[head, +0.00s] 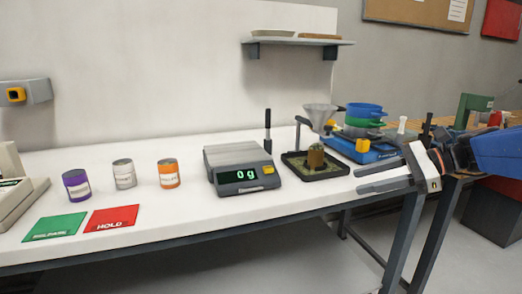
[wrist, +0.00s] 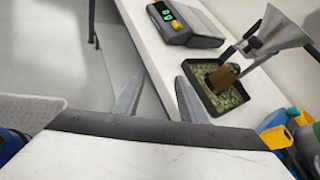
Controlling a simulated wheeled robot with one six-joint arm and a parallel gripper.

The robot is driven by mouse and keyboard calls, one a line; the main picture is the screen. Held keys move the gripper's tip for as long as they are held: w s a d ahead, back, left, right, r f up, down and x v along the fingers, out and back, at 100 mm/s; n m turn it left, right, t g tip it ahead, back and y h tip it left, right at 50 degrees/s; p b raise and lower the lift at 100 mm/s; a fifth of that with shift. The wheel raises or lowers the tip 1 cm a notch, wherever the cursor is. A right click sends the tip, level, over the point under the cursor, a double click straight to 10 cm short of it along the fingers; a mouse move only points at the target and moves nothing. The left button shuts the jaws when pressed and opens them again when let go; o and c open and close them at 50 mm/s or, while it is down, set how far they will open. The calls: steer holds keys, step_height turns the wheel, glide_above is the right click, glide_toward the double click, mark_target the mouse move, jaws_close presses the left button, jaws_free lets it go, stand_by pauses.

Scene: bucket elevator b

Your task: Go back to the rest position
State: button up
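My gripper (head: 362,181) is at the right front of the bench in the head view, with its fingers pointing left. Its two fingers also show in the wrist view (wrist: 155,92), spread apart with nothing between them. It is open and empty, near the bench's front edge and apart from the black tray (head: 330,172). The tray holds green granules and a brown cup (head: 316,157). A funnel (head: 320,117) on a stand is above the cup; they also show in the wrist view.
A scale (head: 238,170) reading 0 g stands mid-bench. Purple (head: 76,186), grey (head: 124,174) and orange (head: 169,174) cans stand left, behind a green card (head: 55,227) and red HOLD card (head: 110,219). Blue and green sieves (head: 362,117) stand behind the tray. The front floor is clear.

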steer(key=s+a+f+n+g+h, duration=0.2)
steer(key=s+a+f+n+h, duration=0.25)
steer(key=s+f+n, duration=0.45)
steer(key=s+d+f+n+t+h, duration=0.1)
steer(key=s+d+f+n+h, duration=0.4)
steer(key=s+f+n+h, duration=0.2)
steer(key=s+f+n, duration=0.1)
steer(key=s+f, duration=0.1)
steer(key=s, duration=0.1)
steer(key=shift+s+d+f+n+t, duration=0.3)
steer(key=shift+t, duration=0.1)
steer(key=shift+s+d+f+n+h, duration=0.1)
steer(key=shift+d+n+h, duration=0.1)
steer(key=shift+n+h, duration=0.15)
steer(key=shift+c, duration=0.9)
steer(key=shift+d, duration=0.15)
